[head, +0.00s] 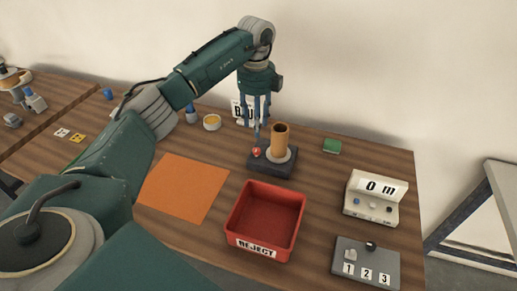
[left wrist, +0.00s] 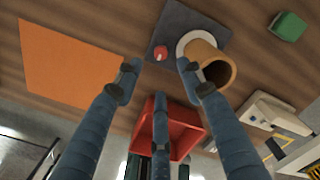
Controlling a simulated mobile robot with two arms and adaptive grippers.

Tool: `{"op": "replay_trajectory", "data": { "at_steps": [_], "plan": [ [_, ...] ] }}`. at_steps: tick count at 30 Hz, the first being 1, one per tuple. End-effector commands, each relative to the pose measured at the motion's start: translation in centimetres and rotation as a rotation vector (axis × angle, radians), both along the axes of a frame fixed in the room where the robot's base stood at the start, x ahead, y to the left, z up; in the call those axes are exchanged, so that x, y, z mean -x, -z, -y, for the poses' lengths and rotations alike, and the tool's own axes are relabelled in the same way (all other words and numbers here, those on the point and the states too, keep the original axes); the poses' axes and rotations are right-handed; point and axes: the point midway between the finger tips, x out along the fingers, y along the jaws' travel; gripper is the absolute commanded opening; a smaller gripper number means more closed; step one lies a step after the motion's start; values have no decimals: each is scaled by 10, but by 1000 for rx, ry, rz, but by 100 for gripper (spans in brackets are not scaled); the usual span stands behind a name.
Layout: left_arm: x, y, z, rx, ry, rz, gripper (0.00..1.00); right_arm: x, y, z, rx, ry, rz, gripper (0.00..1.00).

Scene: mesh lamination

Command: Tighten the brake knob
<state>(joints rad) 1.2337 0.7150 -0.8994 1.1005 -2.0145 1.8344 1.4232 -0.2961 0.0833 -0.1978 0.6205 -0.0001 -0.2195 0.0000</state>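A small red knob (head: 256,152) sits on the dark base plate (head: 283,167) at the back middle of the table, just left of an upright brown roll (head: 281,138) on a pale disc. The knob also shows in the left wrist view (left wrist: 160,53), with a light mark on its top. My left gripper (head: 257,130) points down above the knob, its fingers spread. In the left wrist view its fingertips (left wrist: 158,75) are apart with nothing between them, and the knob shows beyond the gap. My right gripper is not in view.
A red REJECT bin (head: 265,210) stands in front of the base. An orange sheet (head: 183,187) lies to the left. A counter box reading 0 m (head: 373,196) and a numbered grey plate (head: 366,262) are at right. A green block (head: 332,145) lies behind.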

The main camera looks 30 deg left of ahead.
Motion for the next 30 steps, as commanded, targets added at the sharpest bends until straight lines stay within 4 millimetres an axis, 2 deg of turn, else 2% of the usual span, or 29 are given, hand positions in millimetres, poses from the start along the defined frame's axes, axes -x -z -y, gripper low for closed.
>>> {"op": "replay_trajectory", "data": {
  "at_steps": [3,6,15,21,29,30],
  "plan": [
    [2,16,1,1,2,-6,39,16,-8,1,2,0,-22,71],
    [1,35,1,2,3,-5,39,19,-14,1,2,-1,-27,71],
    [0,86,2,4,5,-2,39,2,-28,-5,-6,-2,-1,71],
    [0,99,1,4,5,1,39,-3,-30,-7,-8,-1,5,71],
    [0,100,1,3,5,1,39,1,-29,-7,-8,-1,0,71],
    [0,100,1,3,5,1,31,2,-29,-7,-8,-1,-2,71]
  ]
}}
